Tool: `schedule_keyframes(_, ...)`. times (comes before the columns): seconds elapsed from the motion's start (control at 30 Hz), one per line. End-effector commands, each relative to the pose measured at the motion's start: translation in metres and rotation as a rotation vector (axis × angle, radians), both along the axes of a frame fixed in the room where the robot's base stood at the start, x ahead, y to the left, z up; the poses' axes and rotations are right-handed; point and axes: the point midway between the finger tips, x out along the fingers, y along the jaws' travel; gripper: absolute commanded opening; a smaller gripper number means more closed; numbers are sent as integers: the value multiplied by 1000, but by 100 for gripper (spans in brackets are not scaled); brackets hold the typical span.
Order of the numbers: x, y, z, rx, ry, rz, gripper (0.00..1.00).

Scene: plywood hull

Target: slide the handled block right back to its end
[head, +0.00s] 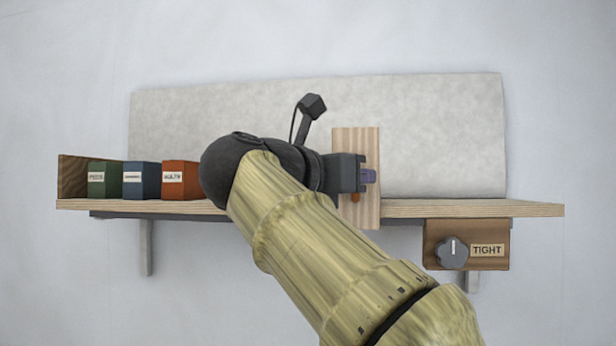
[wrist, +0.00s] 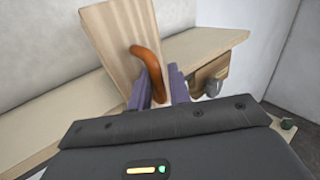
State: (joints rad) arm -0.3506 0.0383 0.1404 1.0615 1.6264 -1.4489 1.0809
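The handled block is an upright pale wooden board (head: 350,143) standing at the shelf, right of its middle. Its curved orange-brown handle (wrist: 148,62) shows in the wrist view; in the head view only a small bit of it (head: 355,197) shows below my gripper. My gripper (head: 369,177) is in front of the board. In the wrist view its two purple fingers (wrist: 160,90) stand on either side of the handle's lower part, with a narrow gap visible. Whether either finger touches the handle is unclear. The fingers hide part of the handle.
A wooden shelf (head: 470,208) runs across, its right part bare. Green (head: 104,190), blue (head: 141,190) and red (head: 180,190) labelled boxes stand at its left, by a brown end piece (head: 73,180). A knob (head: 452,253) and TIGHT label (head: 487,250) are under the right end.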

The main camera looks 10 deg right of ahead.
Motion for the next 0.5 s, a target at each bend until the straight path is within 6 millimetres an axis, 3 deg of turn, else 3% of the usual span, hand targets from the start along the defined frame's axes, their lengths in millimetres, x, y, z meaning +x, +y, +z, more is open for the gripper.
schedule_keyframes(0.5, -58, 83, -2, 2, 0, 13, 17)
